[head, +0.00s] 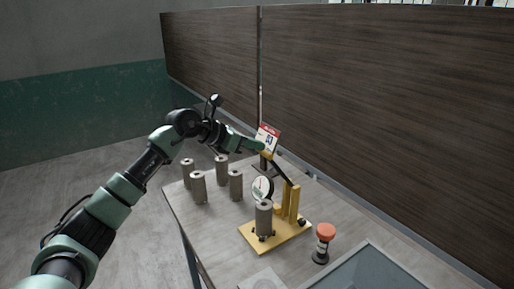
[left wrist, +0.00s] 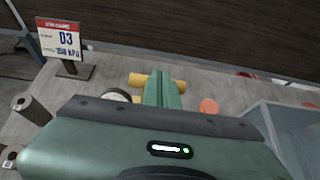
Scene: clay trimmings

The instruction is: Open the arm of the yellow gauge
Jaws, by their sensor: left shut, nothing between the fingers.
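The yellow gauge (head: 292,232) stands on the table, with a yellow base, a yellow post and a round white dial (head: 262,188). A grey cylinder (head: 264,216) stands upright on its base. The gauge's dark arm (head: 283,169) slants up and left from the post to a yellow grip end near my left gripper (head: 260,146). In the left wrist view, the yellow grip (left wrist: 179,86) shows on both sides of my shut, empty green fingers (left wrist: 161,76). Whether the fingers touch it I cannot tell. My right gripper is out of view.
Several grey cylinders (head: 198,187) stand left of the gauge. A sign card (head: 270,133) on a stand is behind the gripper. A red-topped black object (head: 324,241) and a grey bin (head: 365,268) are at the right front. A dark panel wall (head: 390,110) runs behind the table.

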